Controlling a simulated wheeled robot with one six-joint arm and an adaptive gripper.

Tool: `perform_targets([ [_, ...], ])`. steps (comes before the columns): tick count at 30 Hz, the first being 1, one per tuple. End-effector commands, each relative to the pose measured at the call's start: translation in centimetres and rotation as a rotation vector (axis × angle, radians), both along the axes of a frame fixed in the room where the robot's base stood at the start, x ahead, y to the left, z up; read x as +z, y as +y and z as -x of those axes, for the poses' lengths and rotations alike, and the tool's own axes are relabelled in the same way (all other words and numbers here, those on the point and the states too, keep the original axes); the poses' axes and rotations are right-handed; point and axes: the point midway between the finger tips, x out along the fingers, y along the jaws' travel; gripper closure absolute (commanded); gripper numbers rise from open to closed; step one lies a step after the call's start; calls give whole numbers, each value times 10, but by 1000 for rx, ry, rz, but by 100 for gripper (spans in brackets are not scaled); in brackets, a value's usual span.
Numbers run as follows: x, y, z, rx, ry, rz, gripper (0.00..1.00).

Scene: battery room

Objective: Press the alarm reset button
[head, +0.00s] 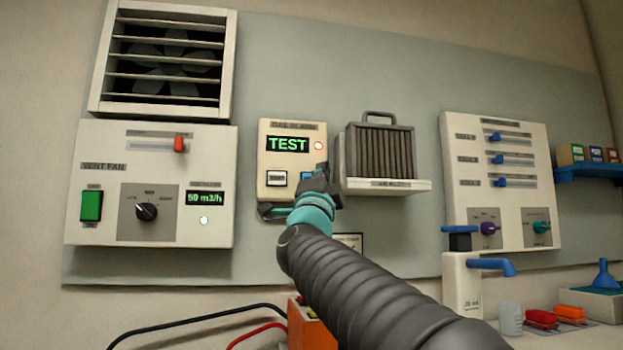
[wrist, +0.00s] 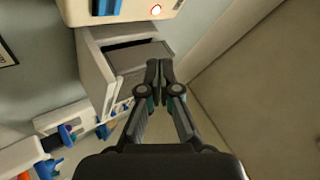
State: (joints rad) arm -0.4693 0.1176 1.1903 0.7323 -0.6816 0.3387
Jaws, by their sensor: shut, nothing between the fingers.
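The gas alarm panel (head: 291,187) is a cream box on the wall in the head view. Its green display reads TEST, and a small reddish light glows beside it. A pale button (head: 276,178) sits at its lower left; its label is too small to read. A blue button (head: 307,177) sits to the right, partly hidden by my gripper (head: 326,174). In the wrist view a blue button (wrist: 106,6) and the lit lamp show at the top edge. My gripper (wrist: 159,68) is shut and empty, near the panel's lower right; contact cannot be told.
A ribbed grey filter (head: 379,152) stands on a white shelf (head: 388,187) just right of the panel. The vent fan panel (head: 152,217) is at left, a slider panel (head: 500,180) at right. An orange box (head: 301,322) with cables and a pump bottle (head: 462,285) are below.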

Motion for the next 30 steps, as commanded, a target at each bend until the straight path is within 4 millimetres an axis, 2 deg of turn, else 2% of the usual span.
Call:
perform_targets([
  [15,2,17,-60,0,2,1,100],
  [21,0,20,-71,0,1,1,100],
  [30,0,20,-73,-1,0,1,100],
])
